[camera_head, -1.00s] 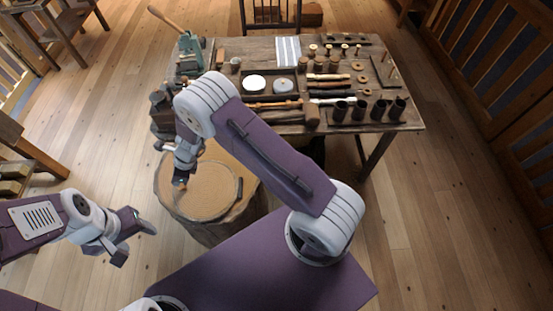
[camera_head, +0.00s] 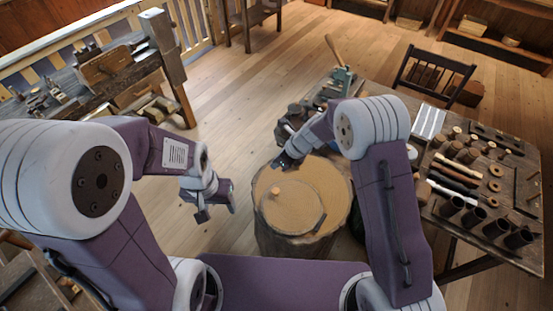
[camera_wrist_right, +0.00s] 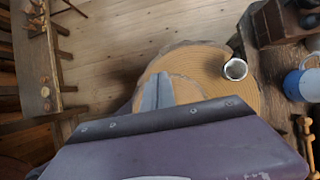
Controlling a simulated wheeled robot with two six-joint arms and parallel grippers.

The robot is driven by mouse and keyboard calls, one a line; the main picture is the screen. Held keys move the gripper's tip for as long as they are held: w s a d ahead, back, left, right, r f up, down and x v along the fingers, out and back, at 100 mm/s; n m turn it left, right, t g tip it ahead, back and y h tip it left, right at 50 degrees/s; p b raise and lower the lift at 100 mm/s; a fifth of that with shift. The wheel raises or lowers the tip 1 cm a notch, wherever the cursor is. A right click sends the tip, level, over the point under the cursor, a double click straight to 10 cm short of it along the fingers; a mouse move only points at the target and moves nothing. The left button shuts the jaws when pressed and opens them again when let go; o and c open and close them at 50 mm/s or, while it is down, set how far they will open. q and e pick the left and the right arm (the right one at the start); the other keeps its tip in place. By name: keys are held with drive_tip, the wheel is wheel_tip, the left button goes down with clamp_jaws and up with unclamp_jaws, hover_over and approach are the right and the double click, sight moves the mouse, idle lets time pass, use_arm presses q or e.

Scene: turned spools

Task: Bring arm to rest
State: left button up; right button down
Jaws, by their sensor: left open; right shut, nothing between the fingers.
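My left gripper (camera_head: 217,207) is open and empty in the head view, held in the air to the left of the round wooden stump (camera_head: 335,215). My right gripper (camera_head: 281,164) appears over the far left edge of the stump. Its closed fingers also show in the right wrist view (camera_wrist_right: 157,92), with nothing between them and the stump top (camera_wrist_right: 205,60) behind. A small turned wooden piece (camera_head: 275,191) stands on the stump top, apart from the right fingers in the picture.
A workbench (camera_head: 480,238) with spools, tools and dark cups stands at the right. A green vise-like tool (camera_head: 343,76) is at its far left corner. Another bench with tools (camera_head: 60,75) is at the upper left. Bare floor (camera_head: 225,110) lies between.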

drive_tip(key=w+d+r+t+b, duration=0.1)
drive_tip(key=d+r+t+b, duration=0.15)
drive_tip(key=d+b, duration=0.45)
drive_tip(key=s+d+f+n+g+h+b, duration=0.1)
drive_tip(key=s+d+f+n+g+h, duration=0.1)
drive_tip(key=s+d+n, duration=0.5)
drive_tip(key=s+d+f+n+g+h+b, duration=0.1)
drive_tip(key=s+d+n, duration=0.6)
drive_tip(key=s+n, duration=0.7)
drive_tip(key=f+n+h+b, duration=0.1)
drive_tip(key=f+n, duration=0.1)
drive_tip(key=shift+n+g+h, duration=0.3)
drive_tip(key=shift+g+h, duration=0.05)
drive_tip(key=shift+h, duration=0.05)
